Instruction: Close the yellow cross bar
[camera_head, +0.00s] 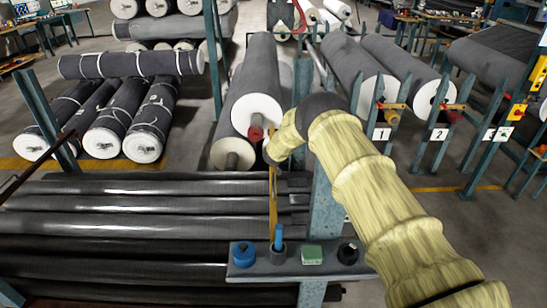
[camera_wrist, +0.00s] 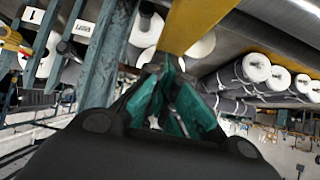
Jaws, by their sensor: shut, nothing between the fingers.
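The yellow cross bar (camera_head: 273,205) shows in the head view as a narrow upright strip left of the teal post (camera_head: 326,205), partly hidden by my arm. In the wrist view the yellow bar (camera_wrist: 200,20) runs diagonally across the top, just beyond my fingertips. My gripper (camera_wrist: 165,72) has its teal fingers drawn together with nothing held, and its tips are close to the bar's lower end in that view. I cannot tell whether they touch it. In the head view my sleeved arm hides the gripper.
A shelf (camera_head: 300,262) with a blue ring, blue upright piece, green block and black knob stands in front of the post. Dark rolls (camera_head: 150,205) lie at left. Large grey rolls (camera_head: 262,75) lie behind. Numbered teal posts (camera_head: 380,134) stand at right.

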